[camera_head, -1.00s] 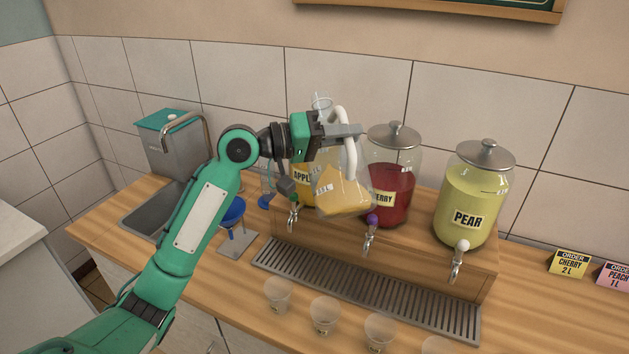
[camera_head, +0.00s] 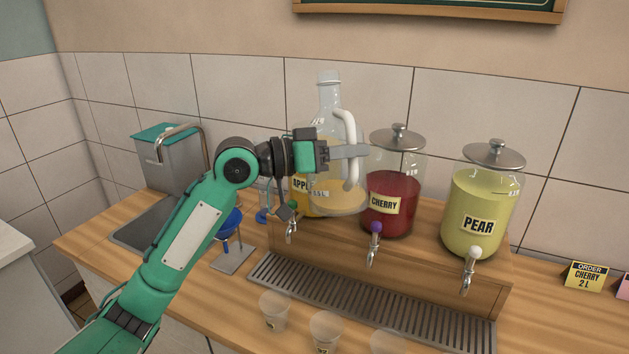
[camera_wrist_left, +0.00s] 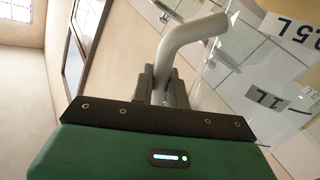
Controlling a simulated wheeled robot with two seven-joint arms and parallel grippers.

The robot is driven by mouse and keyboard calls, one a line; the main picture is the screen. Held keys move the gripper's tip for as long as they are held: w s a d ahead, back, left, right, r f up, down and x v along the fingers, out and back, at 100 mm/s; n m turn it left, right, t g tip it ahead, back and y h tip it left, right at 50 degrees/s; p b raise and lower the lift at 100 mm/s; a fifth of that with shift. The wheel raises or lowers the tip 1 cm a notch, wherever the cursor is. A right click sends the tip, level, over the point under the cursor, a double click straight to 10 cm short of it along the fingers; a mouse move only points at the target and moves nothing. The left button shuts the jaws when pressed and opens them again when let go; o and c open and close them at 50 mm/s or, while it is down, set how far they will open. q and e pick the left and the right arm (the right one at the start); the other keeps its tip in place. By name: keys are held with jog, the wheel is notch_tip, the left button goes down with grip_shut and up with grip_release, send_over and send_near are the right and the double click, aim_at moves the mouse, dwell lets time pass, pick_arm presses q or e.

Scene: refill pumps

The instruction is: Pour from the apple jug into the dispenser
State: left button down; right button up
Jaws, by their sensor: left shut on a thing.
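The clear jug (camera_head: 328,97) has a narrow neck, a white handle (camera_head: 352,165) and volume marks, with amber liquid low in it. It stands nearly upright in the air in front of the apple dispenser (camera_head: 299,200) and hides most of it; part of the "APPLE" label shows at its left. My left gripper (camera_head: 345,152) is shut on the jug's handle. The apple dispenser's opening is hidden. My right gripper is not in view.
The cherry dispenser (camera_head: 388,212) and pear dispenser (camera_head: 477,212), both lidded, stand to the right on the wooden stand. A drip grate (camera_head: 370,300) and clear cups (camera_head: 274,310) are in front.

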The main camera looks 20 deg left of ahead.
pick_arm(q)
jog(key=s+d+m, duration=0.1)
jog(key=s+d+r+m, duration=0.2)
jog(key=s+m, duration=0.1)
jog(key=shift+a+f, duration=0.1)
dwell(0.7)
